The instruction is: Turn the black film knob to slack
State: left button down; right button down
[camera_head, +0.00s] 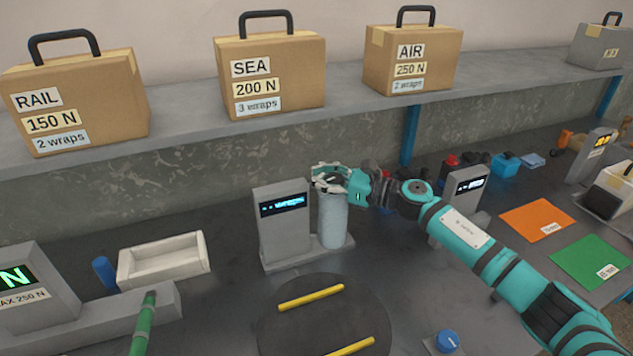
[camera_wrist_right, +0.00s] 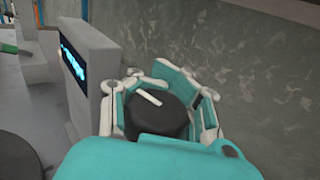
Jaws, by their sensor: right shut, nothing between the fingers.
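The black film knob (camera_wrist_right: 160,118) has a white pointer line on its top and shows in the right wrist view. It sits on top of the pale film roll (camera_head: 333,222), beside a grey stand with a lit display (camera_head: 283,208). The display text is too small to read. My right gripper (camera_head: 330,178) is at the top of the roll, with its fingers (camera_wrist_right: 165,95) on either side of the knob. It is shut but grips nothing; whether a finger touches the knob cannot be told. In the head view the gripper mostly hides the knob. My left gripper is not in view.
A dark round turntable (camera_head: 310,312) with yellow bars lies in front. A white tray (camera_head: 163,260) and a green rod (camera_head: 144,325) are at left. A blue knob (camera_head: 447,341) is at front right. Boxes, such as the SEA box (camera_head: 270,75), stand on the shelf above.

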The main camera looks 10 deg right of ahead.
jog(key=shift+s+f, duration=0.15)
jog(key=shift+f, duration=0.35)
jog(key=c, duration=1.6)
grip_release()
jog(key=shift+s+d+r, duration=0.2)
jog(key=shift+r, duration=0.05)
jog(key=o, duration=0.5)
jog(key=shift+r, duration=0.15)
jog(key=shift+w+a, duration=0.1)
jog(key=shift+r, duration=0.1)
